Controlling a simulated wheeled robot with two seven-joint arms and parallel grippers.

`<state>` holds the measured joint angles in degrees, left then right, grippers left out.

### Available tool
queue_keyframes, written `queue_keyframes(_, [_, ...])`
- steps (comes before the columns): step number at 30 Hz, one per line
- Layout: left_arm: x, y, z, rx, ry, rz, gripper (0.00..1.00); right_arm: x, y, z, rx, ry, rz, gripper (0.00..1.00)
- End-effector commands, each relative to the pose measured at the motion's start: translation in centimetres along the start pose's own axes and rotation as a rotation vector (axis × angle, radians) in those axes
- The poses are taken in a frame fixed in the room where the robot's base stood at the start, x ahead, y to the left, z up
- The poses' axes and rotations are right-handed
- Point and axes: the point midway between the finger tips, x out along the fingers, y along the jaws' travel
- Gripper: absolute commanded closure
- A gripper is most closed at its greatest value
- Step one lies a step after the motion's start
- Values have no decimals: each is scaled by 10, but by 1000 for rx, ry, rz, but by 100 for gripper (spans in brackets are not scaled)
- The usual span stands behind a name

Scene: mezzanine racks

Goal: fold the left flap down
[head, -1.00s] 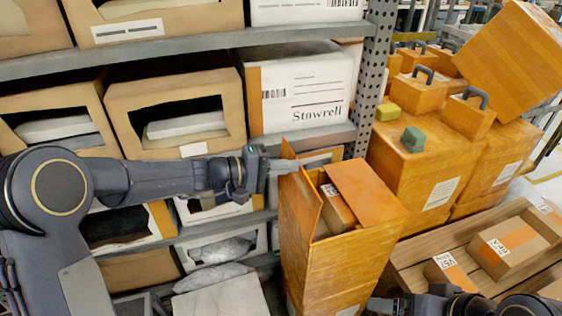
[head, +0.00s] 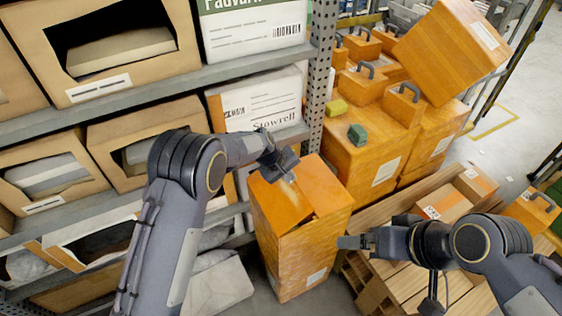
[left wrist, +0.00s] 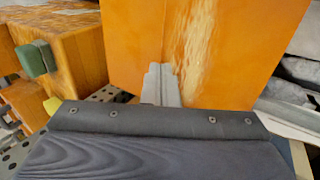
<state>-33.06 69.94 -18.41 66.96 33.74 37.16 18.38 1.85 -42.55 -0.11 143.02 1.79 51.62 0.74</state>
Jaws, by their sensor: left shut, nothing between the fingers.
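The tall orange box (head: 300,255) stands on the floor in the middle of the head view. Its left flap (head: 272,205) lies inward over the left part of the top, close to flat. The right flap (head: 322,185) also lies over the top, and a narrow dark gap shows near the front edge. My left gripper (head: 290,177) is shut and empty, with its tips at the left flap. In the left wrist view the shut fingers (left wrist: 162,84) are against or just over an orange panel. My right gripper (head: 350,242) is beside the box's right side; its jaw opening is unclear.
A grey shelf rack (head: 150,98) with cartons stands to the left, its perforated post (head: 320,70) just behind the box. Orange cases (head: 365,150) stand behind to the right. A wooden pallet (head: 375,225) with small cartons (head: 442,203) lies on the right.

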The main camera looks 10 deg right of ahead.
Motion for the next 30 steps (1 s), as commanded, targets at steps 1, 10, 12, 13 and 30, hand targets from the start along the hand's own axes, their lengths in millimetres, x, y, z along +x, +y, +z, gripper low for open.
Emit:
queue_keyframes(1, [8,-1,0,-4,-4,5,100,0,0,0,0,-1,0,13])
queue_keyframes(10, [42,1,0,-6,-3,12,100,19,8,10,0,-1,0,13])
queue_keyframes(12, [47,1,0,-5,-4,12,100,22,10,12,0,-1,0,13])
queue_keyframes(13, [49,1,0,-5,-4,12,100,24,11,12,0,-1,0,13])
queue_keyframes(30, [57,1,0,-6,-4,13,100,31,14,16,0,0,0,13])
